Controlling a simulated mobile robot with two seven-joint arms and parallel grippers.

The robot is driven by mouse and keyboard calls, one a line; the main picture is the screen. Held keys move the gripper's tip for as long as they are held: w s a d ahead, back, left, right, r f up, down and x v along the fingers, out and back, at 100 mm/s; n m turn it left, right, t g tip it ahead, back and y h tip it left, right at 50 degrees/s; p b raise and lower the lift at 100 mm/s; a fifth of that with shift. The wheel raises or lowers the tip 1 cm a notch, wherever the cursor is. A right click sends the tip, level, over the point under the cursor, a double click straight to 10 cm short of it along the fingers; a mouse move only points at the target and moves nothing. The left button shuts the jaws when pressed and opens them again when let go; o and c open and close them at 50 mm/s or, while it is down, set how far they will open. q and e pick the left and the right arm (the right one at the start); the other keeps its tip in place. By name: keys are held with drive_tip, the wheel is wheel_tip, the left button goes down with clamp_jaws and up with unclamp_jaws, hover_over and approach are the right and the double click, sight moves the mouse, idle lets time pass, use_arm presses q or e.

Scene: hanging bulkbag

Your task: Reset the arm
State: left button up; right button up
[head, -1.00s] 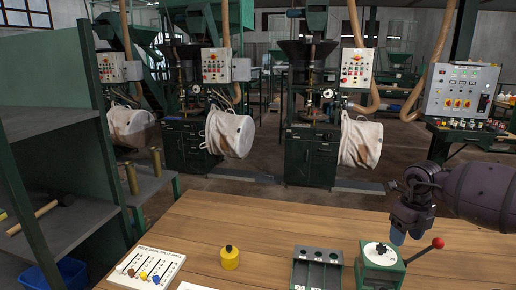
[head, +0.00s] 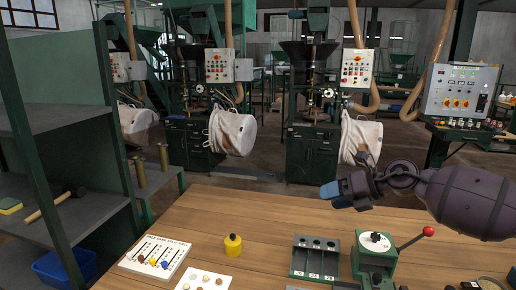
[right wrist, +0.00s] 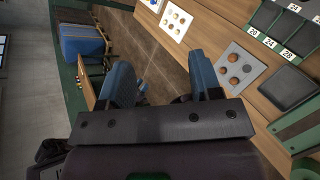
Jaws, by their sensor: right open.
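My right arm comes in from the right in the head view. Its gripper (head: 331,194) is raised above the wooden table (head: 290,215), pointing left, with blue fingertips. In the right wrist view the two blue fingers (right wrist: 165,85) stand apart with nothing between them, so the gripper is open and empty. My left gripper is not in view.
A dark shelf (head: 60,120) holding a hammer (head: 55,203) stands left. Hanging white bags (head: 233,132) are behind.

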drive_tip(key=s+a+r+m+t+y, duration=0.1)
drive_tip(key=s+a+m+t+y, duration=0.1)
drive_tip(key=a+m+t+y, duration=0.35)
drive_tip(key=s+d+f+m+t+h, duration=0.2)
drive_tip(key=s+d+f+m+h, duration=0.15)
drive_tip(key=f+m, duration=0.45)
drive_tip(key=s+d+f+m+t+h, duration=0.2)
drive_tip(key=s+f+m+h, duration=0.35)
drive_tip(key=m, duration=0.35)
drive_tip(key=s+d+f+m+t+h, duration=0.1)
drive_tip(key=s+d+f+m+h, duration=0.2)
drive_tip(key=f+m, duration=0.5)
drive_tip(key=s+d+f+m+g+h, duration=0.2)
drive_tip(key=s+f+m, duration=0.1)
drive_tip(key=s+f, duration=0.4)
drive_tip(key=s+d+f+m+g+h, duration=0.1)
drive_tip(key=s+d+f+m+h, duration=0.1)
drive_tip(key=s+f, duration=0.5)
drive_tip(key=s+d+m, duration=0.1)
drive_tip(key=s+m, duration=0.1)
drive_tip(key=s, duration=0.4)
drive_tip(key=shift+d+g, duration=0.35)
drive_tip(key=shift+h, duration=0.25)
